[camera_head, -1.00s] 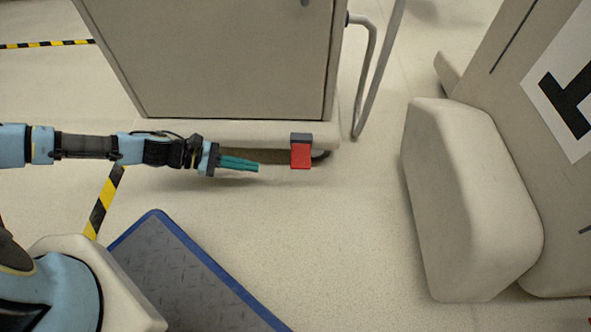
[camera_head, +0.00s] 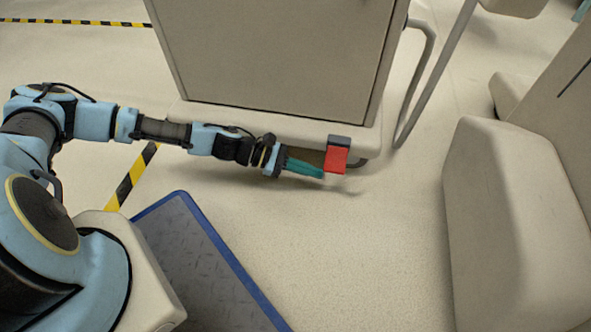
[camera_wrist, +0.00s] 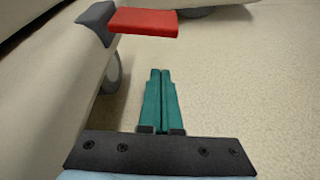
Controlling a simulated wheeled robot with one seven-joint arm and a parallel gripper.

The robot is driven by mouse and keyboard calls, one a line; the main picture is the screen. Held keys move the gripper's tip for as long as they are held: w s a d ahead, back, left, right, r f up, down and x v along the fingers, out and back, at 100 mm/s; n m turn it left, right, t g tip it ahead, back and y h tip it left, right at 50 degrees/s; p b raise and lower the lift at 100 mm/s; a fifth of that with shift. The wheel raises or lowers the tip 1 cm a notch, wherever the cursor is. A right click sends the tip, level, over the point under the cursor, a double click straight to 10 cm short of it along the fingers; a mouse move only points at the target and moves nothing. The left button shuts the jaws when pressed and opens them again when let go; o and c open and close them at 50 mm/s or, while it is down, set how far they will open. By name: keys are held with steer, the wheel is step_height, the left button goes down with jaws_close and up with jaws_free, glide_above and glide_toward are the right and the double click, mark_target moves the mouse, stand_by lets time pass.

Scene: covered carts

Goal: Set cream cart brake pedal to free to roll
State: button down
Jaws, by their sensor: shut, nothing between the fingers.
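The cream cart (camera_head: 270,50) stands at the top middle of the head view, with its door side facing me. Its red brake pedal (camera_head: 336,160) sticks out from a dark bracket on the cart's lower edge, near the right corner. In the wrist view the red pedal (camera_wrist: 144,22) is at the top, ahead and left of the fingers. My gripper (camera_head: 322,174) is shut and empty, with its teal fingertips close to the pedal's left edge in the head view. In the wrist view the fingertips (camera_wrist: 160,72) show a gap to the pedal. Contact is not visible.
A caster wheel (camera_wrist: 110,72) shows under the cart. A grey bent handle (camera_head: 430,60) rises at the cart's right. A large cream block-shaped body (camera_head: 500,220) stands at the right. A blue-edged grey mat (camera_head: 200,260) lies in front. The floor between is clear.

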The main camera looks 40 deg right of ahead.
mark_target(336, 160)
steer(key=shift+f+b+x, duration=0.25)
steer(key=shift+b+x, duration=0.1)
steer(key=shift+x, duration=0.75)
steer(key=shift+s+a+r+b, duration=0.15)
steer(key=shift+r+b, duration=0.1)
steer(key=shift+r, duration=0.5)
steer(key=shift+a+r+b, duration=0.15)
steer(key=shift+r+b, duration=0.05)
steer(key=shift+r, duration=0.55)
steer(key=shift+s+a+r+b, duration=0.15)
steer(key=shift+r+b, duration=0.1)
steer(key=shift+r, duration=0.5)
steer(key=shift+w, duration=0.1)
